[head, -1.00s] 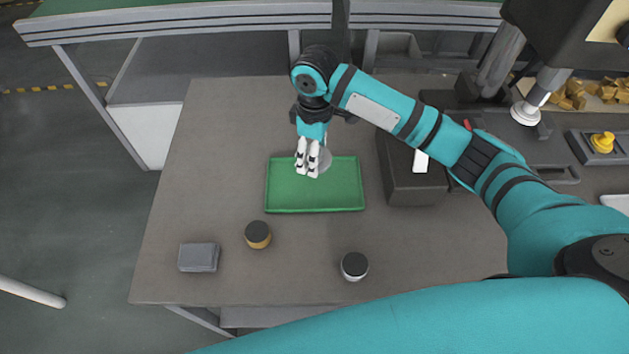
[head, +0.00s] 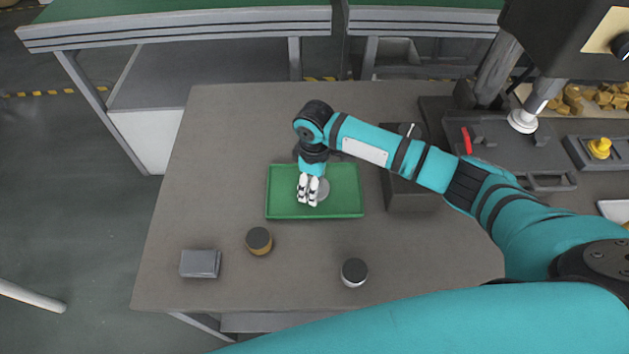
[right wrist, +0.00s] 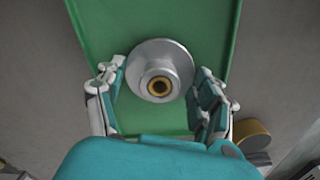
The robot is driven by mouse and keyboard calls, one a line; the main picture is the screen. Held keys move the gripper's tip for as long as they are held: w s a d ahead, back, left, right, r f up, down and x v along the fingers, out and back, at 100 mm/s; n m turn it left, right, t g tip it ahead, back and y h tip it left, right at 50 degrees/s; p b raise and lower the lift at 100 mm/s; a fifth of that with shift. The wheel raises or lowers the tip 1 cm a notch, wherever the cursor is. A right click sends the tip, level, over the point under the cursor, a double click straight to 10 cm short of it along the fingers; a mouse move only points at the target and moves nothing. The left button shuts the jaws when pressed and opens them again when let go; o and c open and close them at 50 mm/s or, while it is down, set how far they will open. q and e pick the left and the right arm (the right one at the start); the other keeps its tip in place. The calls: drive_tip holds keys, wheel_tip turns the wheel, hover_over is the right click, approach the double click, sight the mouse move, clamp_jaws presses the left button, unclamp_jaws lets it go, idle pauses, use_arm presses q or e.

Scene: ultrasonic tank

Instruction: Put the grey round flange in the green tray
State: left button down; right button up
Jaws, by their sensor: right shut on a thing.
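The grey round flange (right wrist: 172,56) has a wide disc and a raised hub with a brass-coloured bore. In the head view the flange (head: 322,190) shows partly behind my right gripper (head: 308,192). The right wrist view shows the fingers of my right gripper (right wrist: 160,95) on both sides of the flange, shut on it. The flange is over the green tray (head: 345,205), inside its rim; whether it touches the tray floor is hard to tell. The green tray (right wrist: 90,20) also fills the background in the right wrist view. My left gripper is not in view.
On the table are a gold jar with a dark lid (head: 259,240), a white jar with a dark lid (head: 354,271) and a grey box (head: 200,264). A dark block (head: 410,195) stands right of the tray. The table's left side is clear.

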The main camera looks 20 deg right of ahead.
drive_tip(key=o, duration=1.3)
drive_tip(key=shift+f, duration=0.1)
wheel_tip(320, 180, up, 12)
drive_tip(key=shift+r+b, duration=0.15)
drive_tip(key=shift+b, duration=0.35)
